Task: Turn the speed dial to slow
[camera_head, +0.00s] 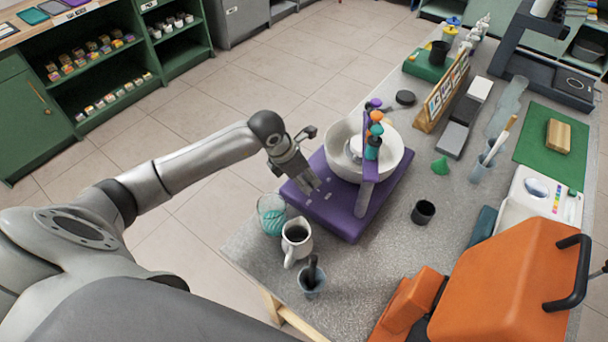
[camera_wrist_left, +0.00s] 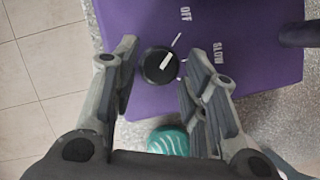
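The speed dial (camera_wrist_left: 160,65) is a round black knob with a white pointer bar, on the front of a purple machine (camera_wrist_left: 240,15). The pointer slants to the upper right, roughly toward a white tick on the side of the printed OFF; SLOW is printed farther right. My left gripper (camera_wrist_left: 155,85) is open, its fingers on either side of the dial; I cannot tell whether they touch it. In the head view my left gripper (camera_head: 308,182) is over the left end of the purple machine (camera_head: 345,222), and the dial is hidden there. My right gripper is not in view.
A white bowl (camera_head: 396,160) sits on the machine beside an upright purple post. A teal-patterned glass (camera_head: 272,215), a white pitcher (camera_head: 296,240) and a cup with a dark handle (camera_head: 312,280) stand close in front. An orange case (camera_head: 505,285) fills the lower right.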

